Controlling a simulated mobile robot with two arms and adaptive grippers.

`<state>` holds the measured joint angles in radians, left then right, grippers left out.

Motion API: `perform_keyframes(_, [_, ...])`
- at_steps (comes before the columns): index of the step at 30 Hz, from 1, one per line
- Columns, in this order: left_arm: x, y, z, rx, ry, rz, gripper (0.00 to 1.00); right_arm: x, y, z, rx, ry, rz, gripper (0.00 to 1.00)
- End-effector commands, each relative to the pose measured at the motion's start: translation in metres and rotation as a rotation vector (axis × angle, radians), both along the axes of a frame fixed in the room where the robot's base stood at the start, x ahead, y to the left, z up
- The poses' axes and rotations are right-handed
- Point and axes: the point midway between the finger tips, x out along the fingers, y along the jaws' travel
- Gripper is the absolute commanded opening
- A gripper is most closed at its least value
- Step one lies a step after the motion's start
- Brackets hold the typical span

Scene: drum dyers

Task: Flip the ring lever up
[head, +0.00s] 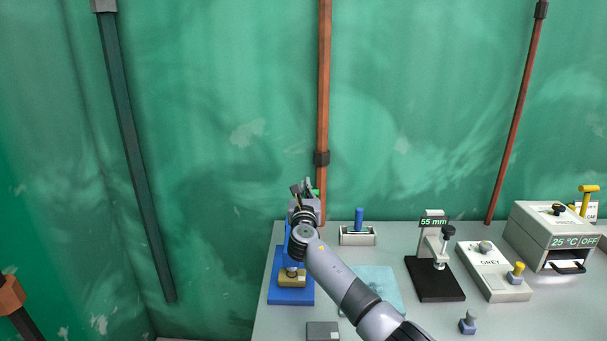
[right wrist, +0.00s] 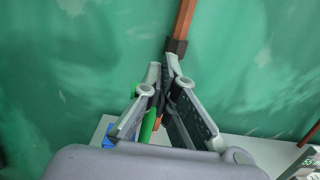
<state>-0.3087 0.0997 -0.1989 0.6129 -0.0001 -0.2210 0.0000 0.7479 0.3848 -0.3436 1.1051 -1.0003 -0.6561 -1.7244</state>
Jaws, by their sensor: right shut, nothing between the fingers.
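A blue stand (head: 290,293) with a brass-coloured block (head: 292,278) at its foot is at the table's left end. A green handle-like piece shows beside my right gripper (head: 305,188) in the head view, and as a green bar (right wrist: 148,126) behind the left finger in the right wrist view. I cannot tell for certain that it is the ring lever. My right gripper is shut and empty, its fingertips (right wrist: 164,75) together, above the blue stand. My wrist hides the stand's upper part. My left gripper is not in view.
To the right on the table are a grey tray with a blue knob (head: 358,236), a black-based gauge (head: 435,279), a grey switch box (head: 493,271) and a heater box (head: 555,236). A copper pipe (head: 323,100) runs down the green wall behind my gripper.

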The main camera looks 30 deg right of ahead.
Motion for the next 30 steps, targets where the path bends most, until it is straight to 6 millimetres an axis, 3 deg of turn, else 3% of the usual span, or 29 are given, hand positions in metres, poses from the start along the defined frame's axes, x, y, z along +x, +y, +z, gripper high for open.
perform_keyframes(8, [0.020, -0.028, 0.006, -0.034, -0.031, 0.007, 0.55, -0.021, 0.013, 0.039, -0.001, -0.007, 0.001, 0.00])
perform_keyframes(13, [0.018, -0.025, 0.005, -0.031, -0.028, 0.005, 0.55, -0.031, 0.019, 0.055, -0.002, -0.005, -0.001, 0.00])
perform_keyframes(30, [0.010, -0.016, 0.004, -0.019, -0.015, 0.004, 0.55, -0.035, 0.022, 0.062, -0.001, -0.003, 0.000, 0.00])
